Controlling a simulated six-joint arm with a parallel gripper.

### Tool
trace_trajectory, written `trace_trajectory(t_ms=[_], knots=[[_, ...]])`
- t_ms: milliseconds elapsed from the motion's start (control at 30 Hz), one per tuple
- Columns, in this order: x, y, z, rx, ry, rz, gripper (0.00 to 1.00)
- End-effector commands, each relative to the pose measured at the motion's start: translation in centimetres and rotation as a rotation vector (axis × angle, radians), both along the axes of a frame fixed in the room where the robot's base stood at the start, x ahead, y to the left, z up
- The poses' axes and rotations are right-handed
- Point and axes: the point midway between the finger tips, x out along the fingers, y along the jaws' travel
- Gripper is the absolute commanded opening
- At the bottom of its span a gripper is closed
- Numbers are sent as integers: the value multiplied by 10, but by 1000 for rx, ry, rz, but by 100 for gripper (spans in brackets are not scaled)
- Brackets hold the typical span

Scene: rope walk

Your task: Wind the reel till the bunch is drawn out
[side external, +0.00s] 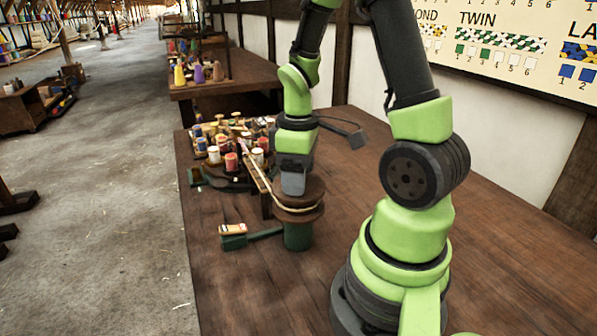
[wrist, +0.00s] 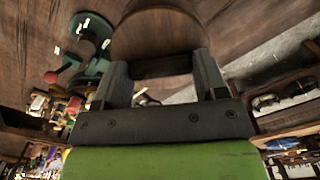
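The reel (side external: 298,206) is a brown wooden spool with wide round flanges, upright on a green base (side external: 298,237) on the bench. A pale bunch of yarn (side external: 258,172) runs from the reel back to the left, to the bobbins. My gripper (side external: 293,186) points down at the reel's top. In the wrist view my gripper (wrist: 162,78) has its two fingers apart at a dark brown part (wrist: 165,66) beneath the round brown flange (wrist: 155,32). The dark part fills the gap, but whether the fingers press on it cannot be told.
Several coloured bobbins (side external: 232,138) stand crowded behind the reel. A green tool (side external: 250,238) and a small labelled block (side external: 232,228) lie left of the base. A dark flat-headed object (side external: 356,138) lies at the back right. The bench (side external: 240,290) is clear in front.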

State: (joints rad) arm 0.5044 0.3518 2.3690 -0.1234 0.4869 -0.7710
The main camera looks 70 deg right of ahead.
Motion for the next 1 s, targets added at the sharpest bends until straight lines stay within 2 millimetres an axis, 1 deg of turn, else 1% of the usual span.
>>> trace_trajectory(t_ms=[33,67,100,367,467,567,800,1000], knots=[[-1,0,0,0,1,0,75],[0,0,0,0,1,0,82],[0,0,0,0,1,0,91],[0,0,0,0,0,-1,92],[0,0,4,-2,-2,-1,92],[1,-1,14,-2,-4,-1,92],[1,-1,56,-5,-8,-1,92],[1,-1,85,-3,-5,0,92]])
